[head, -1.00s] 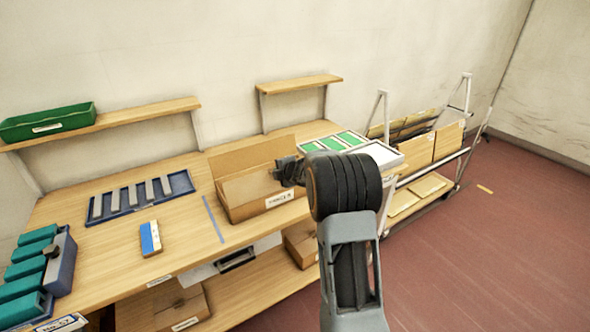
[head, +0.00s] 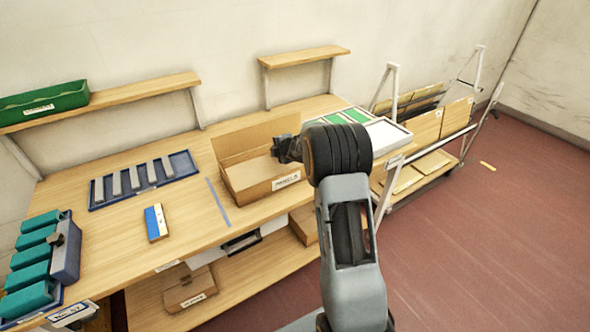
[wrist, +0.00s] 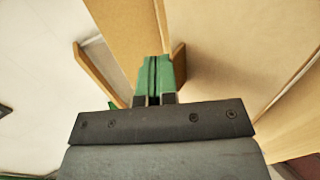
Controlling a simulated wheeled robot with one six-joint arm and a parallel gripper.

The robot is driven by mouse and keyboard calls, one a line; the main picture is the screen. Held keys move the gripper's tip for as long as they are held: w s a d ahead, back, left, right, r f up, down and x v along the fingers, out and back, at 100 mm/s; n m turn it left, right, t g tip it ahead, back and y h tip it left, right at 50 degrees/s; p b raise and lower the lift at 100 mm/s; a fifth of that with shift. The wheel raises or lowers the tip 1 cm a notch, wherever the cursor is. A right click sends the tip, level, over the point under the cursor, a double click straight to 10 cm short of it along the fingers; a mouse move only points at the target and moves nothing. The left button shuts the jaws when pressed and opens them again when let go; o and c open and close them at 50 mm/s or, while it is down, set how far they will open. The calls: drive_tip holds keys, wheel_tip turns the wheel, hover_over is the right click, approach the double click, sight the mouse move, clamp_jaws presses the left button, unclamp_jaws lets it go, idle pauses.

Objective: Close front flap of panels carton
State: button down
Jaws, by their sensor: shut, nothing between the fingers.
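The panels carton (head: 256,189) is a tan box with a white label on its near side, standing on the bench. One flap (head: 250,135) stands up along its far side. A tan surface shows inside or across the top; I cannot tell whether it is a flap or the inside. My gripper (head: 285,149) is over the carton's right part, and my wrist hides that end. In the wrist view, the green fingers (wrist: 155,75) are together and empty, with cardboard panels (wrist: 120,45) close on both sides. Contact cannot be made out.
A blue tray of grey strips (head: 143,181) and a blue-and-white block (head: 155,223) lie left of the carton. A tray with green panels (head: 345,117) is just behind right. A cart with boards (head: 425,128) stands at the right. Bare bench lies left of the carton.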

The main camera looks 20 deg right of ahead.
drive_tip(key=shift+w+a+f+b, duration=0.2)
drive_tip(key=shift+w+f+b, duration=0.4)
drive_tip(key=shift+w+f, duration=0.35)
drive_tip(key=shift+s+f, duration=0.1)
drive_tip(key=shift+f, duration=0.05)
